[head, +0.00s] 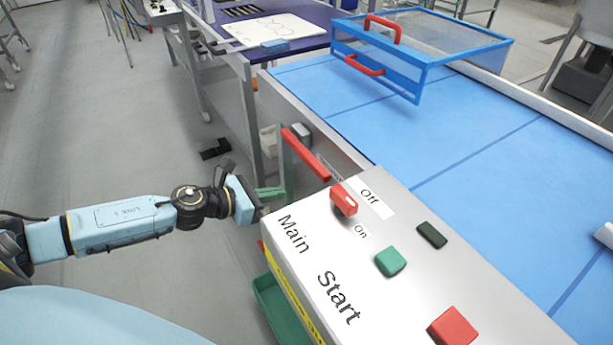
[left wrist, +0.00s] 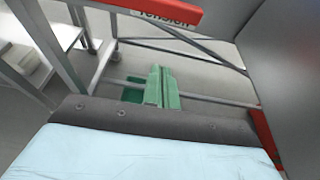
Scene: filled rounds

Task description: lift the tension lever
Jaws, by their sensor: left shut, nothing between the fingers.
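The tension lever is a red bar (head: 305,154) on the side of the conveyor, just beyond the control box, slanting down to the right in the head view. In the left wrist view the red bar (left wrist: 150,9) crosses the top edge, with a partly cut-off "Tension" label beneath it. My left gripper (head: 273,193) has green fingers, closed together and empty. It is left of and below the lever's near end in the head view, apart from it as far as I can see. The closed fingers (left wrist: 161,88) show below the bar in the wrist view. My right gripper is out of view.
The grey control box (head: 400,290) stands right beside my left gripper, with a red Main knob (head: 344,199), a green button (head: 391,262) and a red button (head: 453,327). Behind are the blue belt (head: 480,120) and a blue-framed guard (head: 420,72). Open floor lies left.

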